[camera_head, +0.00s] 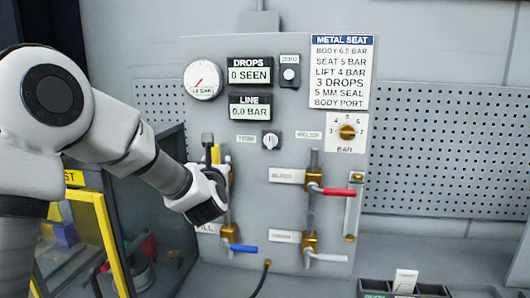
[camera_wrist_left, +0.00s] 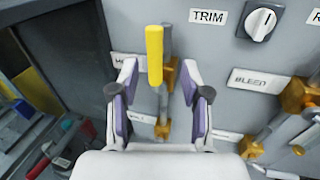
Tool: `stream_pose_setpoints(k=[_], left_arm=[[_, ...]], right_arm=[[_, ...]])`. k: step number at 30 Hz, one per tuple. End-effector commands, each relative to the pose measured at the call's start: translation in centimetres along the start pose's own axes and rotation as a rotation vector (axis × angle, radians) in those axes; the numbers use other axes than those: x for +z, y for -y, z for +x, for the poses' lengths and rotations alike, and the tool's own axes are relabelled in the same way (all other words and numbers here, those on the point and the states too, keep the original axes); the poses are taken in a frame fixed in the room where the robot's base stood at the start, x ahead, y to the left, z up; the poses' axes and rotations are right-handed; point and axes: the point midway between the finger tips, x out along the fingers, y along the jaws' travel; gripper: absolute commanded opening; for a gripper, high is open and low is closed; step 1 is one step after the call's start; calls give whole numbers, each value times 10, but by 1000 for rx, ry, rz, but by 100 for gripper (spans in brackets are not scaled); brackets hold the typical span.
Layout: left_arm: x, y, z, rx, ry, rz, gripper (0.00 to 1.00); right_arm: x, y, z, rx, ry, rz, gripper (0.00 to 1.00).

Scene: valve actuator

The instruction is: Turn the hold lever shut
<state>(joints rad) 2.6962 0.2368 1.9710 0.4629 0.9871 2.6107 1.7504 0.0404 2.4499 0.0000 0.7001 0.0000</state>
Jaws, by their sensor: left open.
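The hold lever (camera_head: 216,154) has a yellow handle that points upright on the grey panel. In the left wrist view the yellow handle (camera_wrist_left: 154,55) stands beside a vertical pipe with a brass valve body (camera_wrist_left: 170,75). A label beginning with H is partly hidden by a finger. My left gripper (camera_head: 212,192) is in front of the lever and covers its lower part in the head view. In the wrist view the left gripper (camera_wrist_left: 159,82) is open, with one finger on each side of the handle and visible gaps. My right gripper is not in view.
A blue lever (camera_head: 243,248) is below my gripper. A red lever (camera_head: 338,191) and a white lever (camera_head: 330,258) are to the right. The trim knob (camera_head: 271,141) is close by. A yellow-framed case (camera_head: 108,240) stands at left.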

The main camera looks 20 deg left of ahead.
Motion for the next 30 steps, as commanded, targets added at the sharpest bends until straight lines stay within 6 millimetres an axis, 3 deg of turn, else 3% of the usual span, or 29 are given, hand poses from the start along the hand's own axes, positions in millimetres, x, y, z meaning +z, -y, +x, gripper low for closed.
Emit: stream_pose_setpoints(k=[5,15,23,25,27,28,30], left_arm=[[10,-3,16,8,9,-44,47],[9,-3,74,6,7,-37,47],[6,-2,78,5,9,-36,47],[6,-2,78,4,8,-36,30],[5,-2,78,4,8,-36,5],[5,-2,78,5,8,-36,0],[5,-2,78,5,8,-36,0]], right_arm=[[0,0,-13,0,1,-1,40],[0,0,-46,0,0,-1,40],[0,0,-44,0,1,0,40],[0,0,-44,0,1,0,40],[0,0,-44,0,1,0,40],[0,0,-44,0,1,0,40],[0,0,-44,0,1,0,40]])
